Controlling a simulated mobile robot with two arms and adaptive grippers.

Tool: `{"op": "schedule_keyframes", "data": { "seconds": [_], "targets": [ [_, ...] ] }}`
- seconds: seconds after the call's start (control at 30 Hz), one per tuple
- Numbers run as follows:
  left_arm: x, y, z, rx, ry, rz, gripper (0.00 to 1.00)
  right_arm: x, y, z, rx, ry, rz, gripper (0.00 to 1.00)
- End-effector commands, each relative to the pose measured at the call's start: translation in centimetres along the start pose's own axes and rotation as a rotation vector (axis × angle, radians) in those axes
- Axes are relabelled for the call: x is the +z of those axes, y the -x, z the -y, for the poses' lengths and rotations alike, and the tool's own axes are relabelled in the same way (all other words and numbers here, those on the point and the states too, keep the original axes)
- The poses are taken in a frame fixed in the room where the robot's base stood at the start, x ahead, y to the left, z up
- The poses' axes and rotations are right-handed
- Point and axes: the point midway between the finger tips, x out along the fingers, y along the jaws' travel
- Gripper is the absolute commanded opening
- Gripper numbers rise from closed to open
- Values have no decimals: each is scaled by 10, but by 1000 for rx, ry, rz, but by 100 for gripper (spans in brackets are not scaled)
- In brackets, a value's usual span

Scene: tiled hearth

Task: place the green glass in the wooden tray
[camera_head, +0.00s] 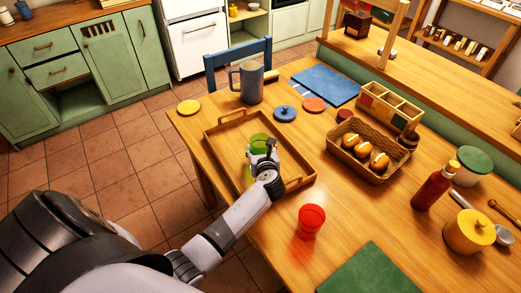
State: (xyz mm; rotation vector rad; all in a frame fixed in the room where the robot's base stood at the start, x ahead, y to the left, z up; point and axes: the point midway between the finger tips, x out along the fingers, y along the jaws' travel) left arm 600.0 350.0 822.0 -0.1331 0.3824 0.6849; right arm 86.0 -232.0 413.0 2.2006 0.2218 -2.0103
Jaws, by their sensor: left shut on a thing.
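The green glass (257,141) is see-through and bright green. It shows over the wooden tray (300,184), inside its rim. My left gripper (262,156) is shut on the green glass from the near right side and covers part of it. I cannot tell if the glass touches the tray's floor. The tray is a shallow rectangle with raised handles on the left part of the table. My right gripper is not in view.
A red cup (311,219) stands right of my left forearm. A blue-grey mug (250,84) stands behind the tray. A basket of rolls (349,160), a sauce bottle (434,187) and a yellow pot (468,232) stand to the right. Green mat (370,270) lies at the front.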

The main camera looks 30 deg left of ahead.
Motion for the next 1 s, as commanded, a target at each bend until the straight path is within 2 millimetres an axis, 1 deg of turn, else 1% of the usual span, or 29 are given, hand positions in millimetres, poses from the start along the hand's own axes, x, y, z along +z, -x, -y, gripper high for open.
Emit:
{"op": "schedule_keyframes", "data": {
  "seconds": [0.13, 0.27, 0.3, 0.57, 0.87, 0.93, 1.0],
  "targets": [
    [2, 0, 0, -1, 1, 2, 16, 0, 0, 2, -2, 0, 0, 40],
    [-2, -1, 0, 0, 0, 1, 16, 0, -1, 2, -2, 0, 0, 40],
    [-2, -1, 0, 0, 0, 0, 54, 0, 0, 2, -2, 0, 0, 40],
    [-2, -1, 0, 0, 0, 0, 72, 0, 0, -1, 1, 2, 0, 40],
    [0, 0, 0, 0, 0, 0, 72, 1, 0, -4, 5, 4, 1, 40],
    [2, 2, 0, -1, 1, 0, 72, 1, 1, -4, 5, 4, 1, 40],
    [1, 9, 0, -2, 0, 0, 72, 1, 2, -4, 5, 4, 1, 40]
  ]
}}
